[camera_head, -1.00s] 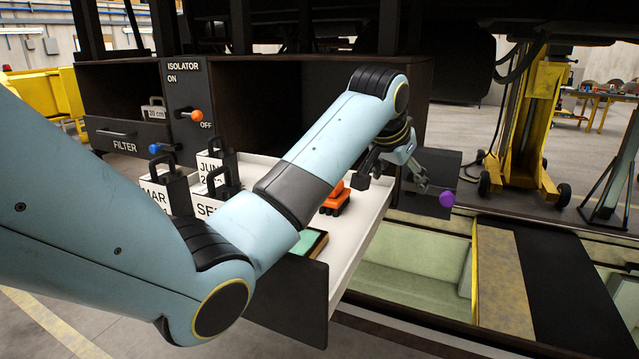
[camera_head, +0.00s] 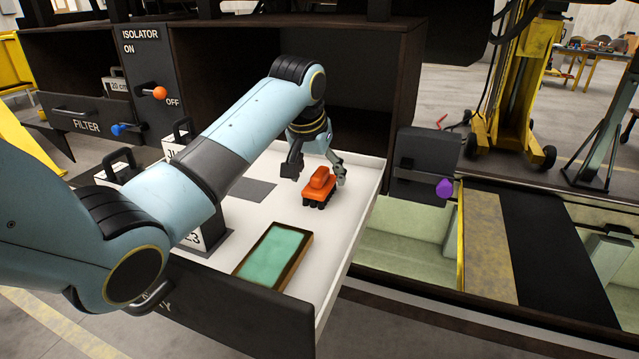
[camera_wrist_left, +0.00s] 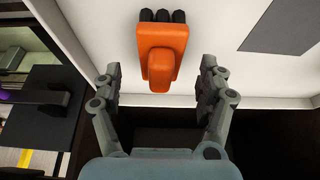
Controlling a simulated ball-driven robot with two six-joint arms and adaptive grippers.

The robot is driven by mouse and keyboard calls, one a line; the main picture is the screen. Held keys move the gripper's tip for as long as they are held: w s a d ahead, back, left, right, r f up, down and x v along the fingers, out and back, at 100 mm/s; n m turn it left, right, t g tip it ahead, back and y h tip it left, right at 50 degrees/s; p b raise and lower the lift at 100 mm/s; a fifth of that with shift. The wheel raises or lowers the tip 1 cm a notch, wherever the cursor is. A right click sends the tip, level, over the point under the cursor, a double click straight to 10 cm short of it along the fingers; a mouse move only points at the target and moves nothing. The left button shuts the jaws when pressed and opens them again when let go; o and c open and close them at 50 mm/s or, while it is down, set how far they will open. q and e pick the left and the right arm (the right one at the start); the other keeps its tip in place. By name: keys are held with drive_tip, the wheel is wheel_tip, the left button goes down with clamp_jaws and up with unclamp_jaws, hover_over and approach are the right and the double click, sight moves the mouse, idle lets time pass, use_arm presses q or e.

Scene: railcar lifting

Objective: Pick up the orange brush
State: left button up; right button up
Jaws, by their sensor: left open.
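The orange brush (camera_head: 318,186) has an orange body with a raised handle and dark bristle tufts along one edge. It rests on the white floor of the open drawer (camera_head: 340,222). My left gripper (camera_head: 316,176) is open above and just behind the brush in the head view. In the left wrist view the brush (camera_wrist_left: 161,55) lies ahead of the open fingers (camera_wrist_left: 160,88), its handle end nearest the gap between them. My right gripper is not in view.
A green pad in a wooden frame (camera_head: 278,256) lies in the drawer in front of the brush. White labelled blocks with dark handles stand at the drawer's left, partly hidden by my arm. A purple knob (camera_head: 444,188) sits right of the drawer. The drawer walls surround the brush.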

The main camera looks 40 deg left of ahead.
sight(319, 174)
use_arm(q)
drive_tip(key=x, duration=0.2)
drive_tip(key=shift+f+p, duration=0.25)
drive_tip(key=shift+p, duration=0.05)
drive_tip(key=shift+w+a+f, duration=0.1)
drive_tip(key=shift+w+f, duration=0.1)
drive_tip(key=shift+f, duration=0.1)
drive_tip(key=shift+w+f, duration=0.1)
drive_tip(key=shift+c, duration=1.4)
drive_tip(key=c, duration=1.1)
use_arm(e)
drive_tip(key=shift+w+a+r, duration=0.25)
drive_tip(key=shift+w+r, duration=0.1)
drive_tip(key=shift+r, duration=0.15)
use_arm(q)
drive_tip(key=shift+o, duration=0.2)
